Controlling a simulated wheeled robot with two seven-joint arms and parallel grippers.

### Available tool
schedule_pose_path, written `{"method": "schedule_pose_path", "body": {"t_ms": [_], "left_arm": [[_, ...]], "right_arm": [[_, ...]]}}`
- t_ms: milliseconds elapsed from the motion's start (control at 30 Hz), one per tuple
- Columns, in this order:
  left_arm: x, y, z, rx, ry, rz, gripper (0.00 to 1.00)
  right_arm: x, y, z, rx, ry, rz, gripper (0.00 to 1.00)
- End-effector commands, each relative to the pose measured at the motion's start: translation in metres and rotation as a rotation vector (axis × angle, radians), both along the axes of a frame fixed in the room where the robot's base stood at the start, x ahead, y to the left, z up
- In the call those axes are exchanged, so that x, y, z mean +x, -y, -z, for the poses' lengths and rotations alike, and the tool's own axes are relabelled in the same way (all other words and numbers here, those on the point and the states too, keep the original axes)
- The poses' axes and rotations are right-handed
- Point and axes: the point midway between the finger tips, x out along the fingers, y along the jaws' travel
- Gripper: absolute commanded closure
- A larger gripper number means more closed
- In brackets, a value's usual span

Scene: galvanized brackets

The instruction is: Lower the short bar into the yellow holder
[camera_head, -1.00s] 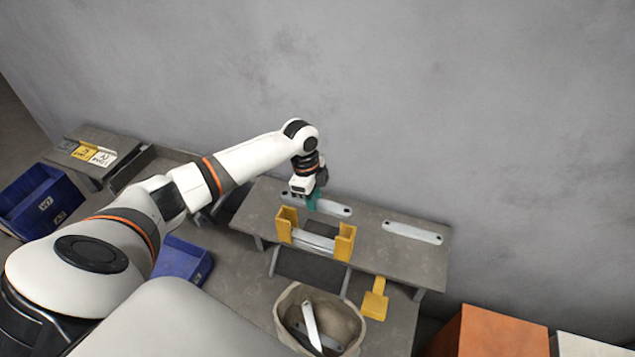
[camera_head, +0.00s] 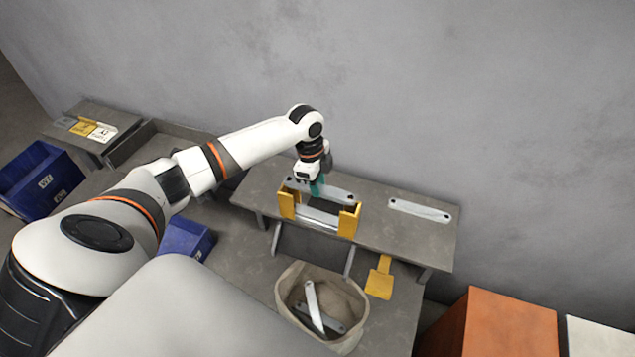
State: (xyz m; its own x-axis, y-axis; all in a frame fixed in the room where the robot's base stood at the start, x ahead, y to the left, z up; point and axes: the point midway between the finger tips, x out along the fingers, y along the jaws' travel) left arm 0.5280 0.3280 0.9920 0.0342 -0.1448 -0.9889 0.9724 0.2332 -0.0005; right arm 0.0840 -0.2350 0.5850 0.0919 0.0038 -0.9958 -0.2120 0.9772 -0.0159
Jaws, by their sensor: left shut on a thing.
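My left gripper (camera_head: 317,187) has teal fingertips and is shut on a flat grey metal bar (camera_head: 338,195) with holes near its ends. The bar is held lengthwise, just behind and above the yellow holder (camera_head: 348,221). The holder has two upright yellow end posts on the bench. Its left end overlaps the left post in the picture; whether bar and holder touch, I cannot tell. A pale bar-like metal piece (camera_head: 317,218) spans low between the posts. My right gripper is not in view.
Another flat bar (camera_head: 420,210) lies on the grey bench (camera_head: 400,245) to the right. In front are a bin (camera_head: 347,310) with loose bars and a yellow piece (camera_head: 379,280). Blue bins (camera_head: 187,238) stand left, an orange box (camera_head: 500,325) right. A wall rises behind.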

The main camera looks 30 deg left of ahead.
Motion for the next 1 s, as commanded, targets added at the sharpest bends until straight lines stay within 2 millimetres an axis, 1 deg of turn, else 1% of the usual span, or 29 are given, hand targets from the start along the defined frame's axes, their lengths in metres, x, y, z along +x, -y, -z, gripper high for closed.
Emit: {"method": "schedule_pose_path", "body": {"t_ms": [33, 233, 1000], "left_arm": [[0.0, 0.0, 0.006, 0.0, 0.001, 0.0, 1.0], [0.0, 0.0, 0.017, 0.0, 0.001, 0.0, 1.0], [0.0, 0.0, 0.062, -0.001, -0.001, 0.0, 1.0]], "right_arm": [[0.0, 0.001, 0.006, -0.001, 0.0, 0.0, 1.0], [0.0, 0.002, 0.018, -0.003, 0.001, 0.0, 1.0], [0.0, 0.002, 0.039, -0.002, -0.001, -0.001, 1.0]]}}
